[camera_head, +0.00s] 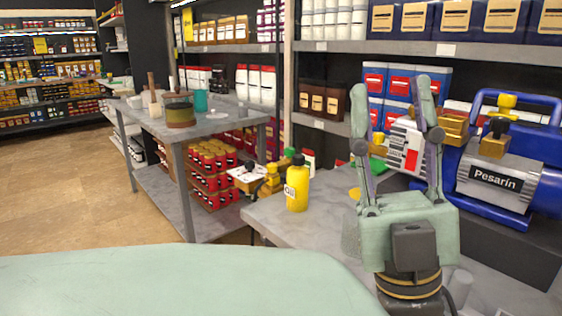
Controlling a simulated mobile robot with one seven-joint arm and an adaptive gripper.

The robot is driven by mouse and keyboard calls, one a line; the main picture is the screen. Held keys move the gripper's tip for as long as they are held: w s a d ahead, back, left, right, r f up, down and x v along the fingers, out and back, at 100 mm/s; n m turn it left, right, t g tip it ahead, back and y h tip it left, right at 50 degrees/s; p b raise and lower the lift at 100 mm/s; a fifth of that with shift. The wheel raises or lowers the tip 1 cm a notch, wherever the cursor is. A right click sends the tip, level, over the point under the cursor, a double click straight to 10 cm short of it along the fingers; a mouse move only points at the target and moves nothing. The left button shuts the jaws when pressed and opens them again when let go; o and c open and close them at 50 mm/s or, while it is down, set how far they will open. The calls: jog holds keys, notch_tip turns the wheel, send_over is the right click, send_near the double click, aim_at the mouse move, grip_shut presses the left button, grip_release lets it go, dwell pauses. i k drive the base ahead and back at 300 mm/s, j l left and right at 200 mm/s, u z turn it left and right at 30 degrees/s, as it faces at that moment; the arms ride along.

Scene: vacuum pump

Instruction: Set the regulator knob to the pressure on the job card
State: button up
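My gripper (392,92) is raised at the right with its two fingers pointing up and spread apart. It is open, with nothing between the fingertips. Behind it is the blue and silver vacuum pump (497,190), labelled "Pesarín". A black knob (498,127) sits on a brass block on top of the pump, and a yellow cap (507,101) shows behind it. I cannot tell which part is the regulator knob. The gripper appears apart from the pump and partly hides its left side. I can make out no readable job card or pressure value.
A yellow bottle (297,185) stands on the grey bench (290,222), left of my gripper. Brass fittings and a small white panel (247,173) are at the bench's far left edge. Another table (150,120) and stocked shelves stand behind. Open floor (60,200) lies at the left.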

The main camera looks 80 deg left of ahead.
aim_at(249, 165)
jog(key=j+u, duration=0.15)
jog(key=u, duration=1.15)
jog(key=j+u, duration=0.35)
jog(key=i+j+u, duration=0.15)
jog(key=j+u, duration=0.2)
jog(key=i+j+u, duration=0.1)
jog(key=j+u, duration=0.25)
jog(key=i+j+u, duration=0.25)
jog(key=i+j, duration=0.45)
jog(key=j, duration=0.1)
